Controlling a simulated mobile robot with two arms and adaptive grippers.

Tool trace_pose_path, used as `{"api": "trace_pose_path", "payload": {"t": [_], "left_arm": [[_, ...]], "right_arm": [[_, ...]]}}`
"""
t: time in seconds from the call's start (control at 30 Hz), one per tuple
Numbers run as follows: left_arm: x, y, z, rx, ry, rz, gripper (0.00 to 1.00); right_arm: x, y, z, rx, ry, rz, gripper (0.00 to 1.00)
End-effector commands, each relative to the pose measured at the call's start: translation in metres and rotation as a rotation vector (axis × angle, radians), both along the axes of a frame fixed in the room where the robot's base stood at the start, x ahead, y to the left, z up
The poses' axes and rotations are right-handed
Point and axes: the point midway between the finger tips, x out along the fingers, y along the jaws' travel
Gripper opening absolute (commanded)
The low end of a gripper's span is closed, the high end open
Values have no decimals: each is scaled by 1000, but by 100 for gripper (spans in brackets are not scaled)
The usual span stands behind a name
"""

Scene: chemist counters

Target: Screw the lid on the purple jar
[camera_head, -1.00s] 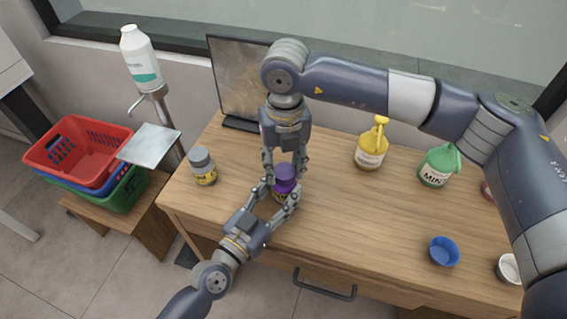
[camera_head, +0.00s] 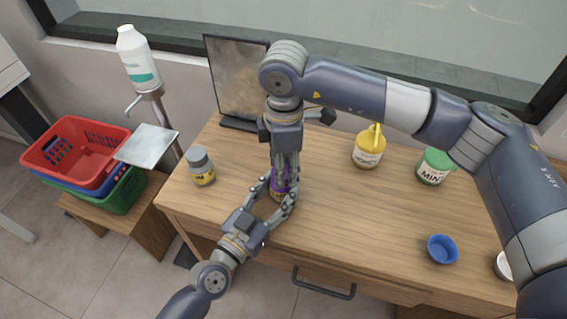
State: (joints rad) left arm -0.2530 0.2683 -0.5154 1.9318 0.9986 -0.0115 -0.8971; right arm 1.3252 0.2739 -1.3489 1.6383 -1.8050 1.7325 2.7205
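The purple jar (camera_head: 275,195) with its yellowish label stands upright near the left front part of the wooden counter. My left gripper (camera_head: 278,200) reaches in from the front, its fingers closed around the jar body on both sides. The purple lid (camera_head: 281,182) is at the jar's top, mostly hidden behind fingers. My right gripper (camera_head: 284,175) points straight down over the jar, with its fingers at the lid. They are seen nearly edge-on and appear closed on it. Whether the lid is seated tightly cannot be told.
A grey jar (camera_head: 201,168) stands to the left on the counter (camera_head: 350,220). A yellow jar (camera_head: 369,150), green jar (camera_head: 435,168) and blue cup (camera_head: 442,249) are to the right. A dark panel (camera_head: 236,80) stands behind. Stacked baskets (camera_head: 75,150) are at far left.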

Motion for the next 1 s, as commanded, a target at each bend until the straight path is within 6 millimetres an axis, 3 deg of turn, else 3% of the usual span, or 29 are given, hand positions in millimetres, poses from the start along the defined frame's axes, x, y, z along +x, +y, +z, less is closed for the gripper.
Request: {"api": "trace_pose_path", "payload": {"t": [0.2, 0.5, 0.6, 1.0], "left_arm": [[-1, 0, -1, 2, 3, -2, 0], [-1, 0, -1, 2, 3, -2, 0], [-1, 0, -1, 2, 3, -2, 0], [-1, 0, -1, 1, 3, -1, 0]], "right_arm": [[0, 0, 1, 2, -3, -174, 30], [0, 0, 1, 2, -3, -187, 30], [0, 0, 1, 2, -3, -187, 57], [0, 0, 3, 0, -2, -185, 59]]}}
